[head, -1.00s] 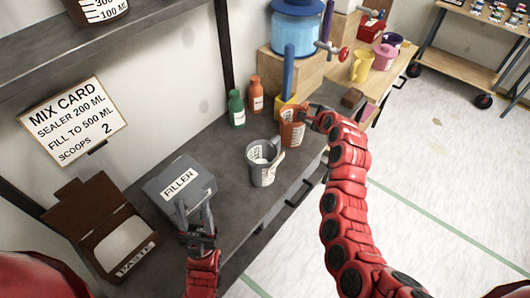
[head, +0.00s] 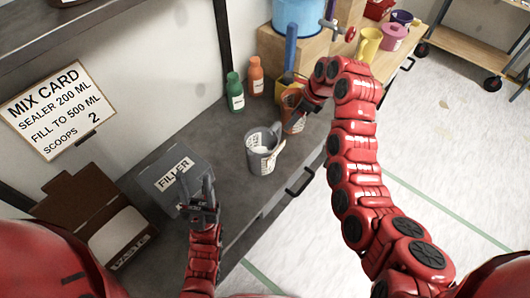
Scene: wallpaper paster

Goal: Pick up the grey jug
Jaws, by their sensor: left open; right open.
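The grey jug (head: 262,153) stands upright on the dark grey bench, with white measuring marks inside and a handle on its right side. My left gripper (head: 209,187) is open and empty, in front of the grey FILLER box and left of the jug, apart from it. My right gripper (head: 301,105) is beside the orange jug (head: 289,104), behind and right of the grey jug. Its fingers are partly hidden by my arm and the orange jug.
The FILLER box (head: 165,168) and the brown PASTE box (head: 117,238) stand on the bench at left. Green (head: 235,93) and orange (head: 256,77) bottles stand by the wall. Bare bench (head: 215,140) lies left of the jug.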

